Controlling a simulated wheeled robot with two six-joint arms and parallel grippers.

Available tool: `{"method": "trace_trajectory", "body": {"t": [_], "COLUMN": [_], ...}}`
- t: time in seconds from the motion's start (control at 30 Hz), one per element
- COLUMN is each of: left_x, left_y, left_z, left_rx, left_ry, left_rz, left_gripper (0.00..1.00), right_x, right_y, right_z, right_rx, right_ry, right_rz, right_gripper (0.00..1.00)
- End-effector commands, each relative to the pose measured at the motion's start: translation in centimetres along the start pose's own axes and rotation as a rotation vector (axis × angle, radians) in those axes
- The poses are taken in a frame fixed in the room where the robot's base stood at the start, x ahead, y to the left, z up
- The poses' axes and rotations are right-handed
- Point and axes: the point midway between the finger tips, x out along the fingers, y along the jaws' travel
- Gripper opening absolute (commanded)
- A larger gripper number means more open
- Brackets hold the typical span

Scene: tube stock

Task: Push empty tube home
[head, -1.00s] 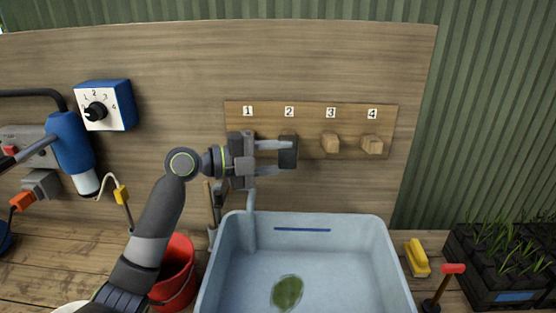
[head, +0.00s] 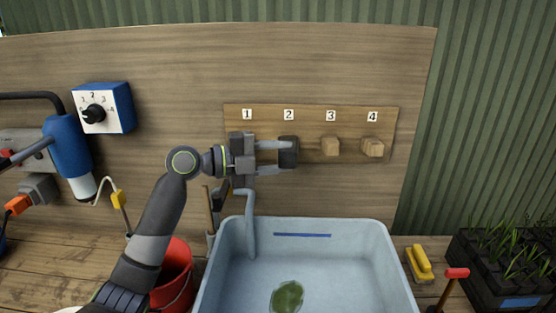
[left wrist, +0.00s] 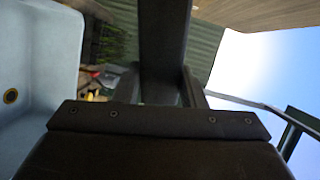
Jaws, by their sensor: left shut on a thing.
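A wooden board (head: 350,116) on the back panel carries labels 1 to 4. Wooden blocks stick out of it under 3 (head: 331,146) and 4 (head: 373,147). My left gripper (head: 288,152) is at the place under label 2, with its fingers pointing right. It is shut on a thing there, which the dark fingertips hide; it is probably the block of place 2. The gripper's body covers the place under label 1. In the left wrist view, my dark gripper parts fill the middle and the held thing cannot be made out. My right gripper is not in view.
A pale blue basin (head: 380,240) with a green patch stands below the board. A red bucket (head: 176,275), yellow brush (head: 419,263), red-handled tool (head: 455,273) and plant tray (head: 515,260) stand around it. A blue dial box (head: 118,106) hangs at left.

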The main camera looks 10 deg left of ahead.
Motion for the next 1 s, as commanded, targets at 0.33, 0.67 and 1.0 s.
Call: {"method": "trace_trajectory", "body": {"t": [0.33,0.67,1.0], "left_x": [0.17,0.17,0.18], "left_y": [0.02,-0.03,0.02], "left_z": [0.51,0.53,0.54], "left_rx": [0.0,0.001,0.001], "left_ry": [0.0,0.0,0.0], "left_rz": [0.0,0.0,0.0], "left_gripper": [0.16,0.16,0.16], "right_x": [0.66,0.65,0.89], "right_y": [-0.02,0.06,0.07], "right_z": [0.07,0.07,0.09], "right_rx": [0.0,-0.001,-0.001], "right_ry": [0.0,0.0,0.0], "right_rz": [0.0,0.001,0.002], "right_gripper": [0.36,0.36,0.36]}}
